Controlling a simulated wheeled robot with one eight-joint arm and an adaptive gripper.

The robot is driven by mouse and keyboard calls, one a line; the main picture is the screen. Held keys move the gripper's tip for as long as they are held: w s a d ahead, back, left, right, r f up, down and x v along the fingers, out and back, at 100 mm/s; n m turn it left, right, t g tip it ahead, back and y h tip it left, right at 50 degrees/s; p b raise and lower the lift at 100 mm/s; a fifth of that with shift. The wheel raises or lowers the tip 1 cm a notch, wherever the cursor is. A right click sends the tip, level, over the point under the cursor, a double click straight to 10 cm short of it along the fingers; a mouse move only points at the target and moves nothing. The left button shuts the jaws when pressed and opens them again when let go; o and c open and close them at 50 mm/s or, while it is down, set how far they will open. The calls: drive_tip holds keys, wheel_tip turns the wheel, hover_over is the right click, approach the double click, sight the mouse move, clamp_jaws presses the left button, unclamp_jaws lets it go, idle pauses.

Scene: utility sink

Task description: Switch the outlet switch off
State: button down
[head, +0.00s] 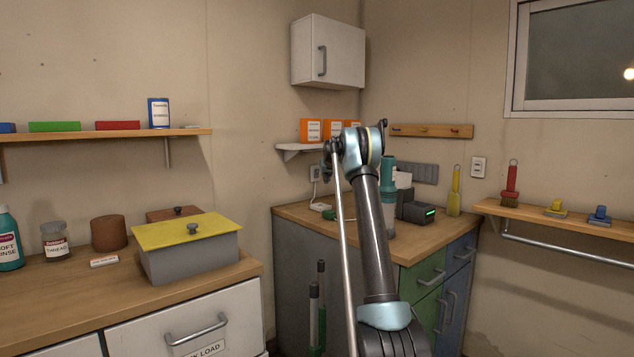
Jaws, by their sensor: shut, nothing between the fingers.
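A pale outlet plate (315,173) is on the back wall above the corner counter, left of my arm. A cord hangs from it, and my arm's end partly crowds its right side. The switch on it is too small to read. A second pale wall plate (478,168), with a small dark detail, is on the right wall. My gripper (328,167) shows as a small dark shape beside the outlet plate, mostly hidden behind my arm's joint. It is shut and empty. I cannot tell whether it touches the plate.
The corner counter (300,212) holds a teal bottle (388,180), a dark device with a green display (415,208) and a yellow brush (454,192). A small shelf (296,148) with orange boxes is above the outlet. A white cabinet (328,50) hangs higher.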

drive_tip(key=shift+s+d+r, duration=0.1)
drive_tip(key=shift+s+d, duration=0.35)
drive_tip(key=shift+s, duration=0.25)
drive_tip(key=s+r+g, duration=0.2)
drive_tip(key=s+g, duration=0.2)
drive_tip(key=s, duration=4)
drive_tip(key=s+f+g, duration=0.1)
drive_tip(key=s+f, duration=0.7)
drive_tip(key=s, duration=0.6)
drive_tip(key=s+f+m+g, duration=0.1)
drive_tip(key=s+f, duration=0.7)
drive_tip(key=s, duration=0.5)
drive_tip(key=s+f+g, duration=0.1)
drive_tip(key=s+f, duration=0.8)
drive_tip(key=s, duration=0.5)
drive_tip(key=shift+s+a, duration=0.3)
drive_tip(key=shift+a, duration=0.05)
